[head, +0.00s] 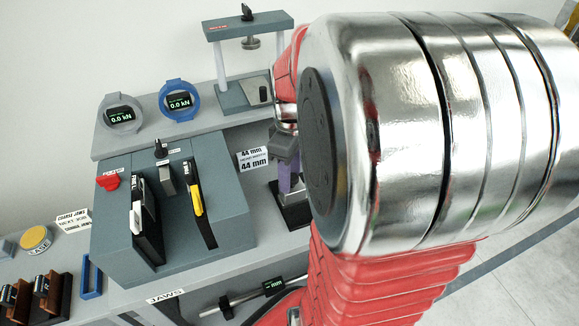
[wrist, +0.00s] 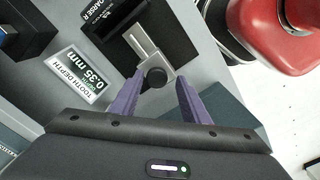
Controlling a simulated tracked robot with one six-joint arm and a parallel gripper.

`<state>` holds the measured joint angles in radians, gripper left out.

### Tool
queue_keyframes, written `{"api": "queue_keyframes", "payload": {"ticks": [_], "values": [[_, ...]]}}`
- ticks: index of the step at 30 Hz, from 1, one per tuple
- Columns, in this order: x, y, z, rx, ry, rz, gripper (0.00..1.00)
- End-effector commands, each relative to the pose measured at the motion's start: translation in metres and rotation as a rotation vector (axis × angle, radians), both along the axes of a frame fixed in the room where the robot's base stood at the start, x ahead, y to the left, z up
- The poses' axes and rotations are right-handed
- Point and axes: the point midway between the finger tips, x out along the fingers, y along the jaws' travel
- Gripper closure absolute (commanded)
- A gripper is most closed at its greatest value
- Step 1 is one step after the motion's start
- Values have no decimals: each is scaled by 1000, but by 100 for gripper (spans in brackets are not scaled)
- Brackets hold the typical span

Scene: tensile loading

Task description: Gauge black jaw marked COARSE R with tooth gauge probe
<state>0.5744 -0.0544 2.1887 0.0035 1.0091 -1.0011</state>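The black jaw marked COARSE R (wrist: 112,12) is at the top of the wrist view, partly cut off by the frame. The tooth gauge probe, a silver stepped bar (wrist: 145,42) with a dark round knob (wrist: 157,77), lies over a black block beside the jaw. I cannot tell whether its tip touches the teeth. My gripper (wrist: 161,77) has purple fingers spread on both sides of the knob, with a visible gap at the right finger. In the head view my gripper (head: 288,182) is above a black block (head: 296,213), partly hidden by my arm.
In the head view, a grey-blue rack (head: 120,240) stands left, near a 44 mm sign (head: 253,160). A test frame (head: 250,95) and two ring gauges (head: 179,101) stand behind on a shelf.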

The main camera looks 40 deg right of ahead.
Motion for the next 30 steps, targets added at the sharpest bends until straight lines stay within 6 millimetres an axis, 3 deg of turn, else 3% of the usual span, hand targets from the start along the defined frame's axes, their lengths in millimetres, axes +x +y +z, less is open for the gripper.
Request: {"api": "queue_keyframes", "payload": {"ticks": [14, 30], "values": [[0, -3, 11, -5, -2, -2, 55], [-1, -3, 98, -5, -3, -3, 55]]}}
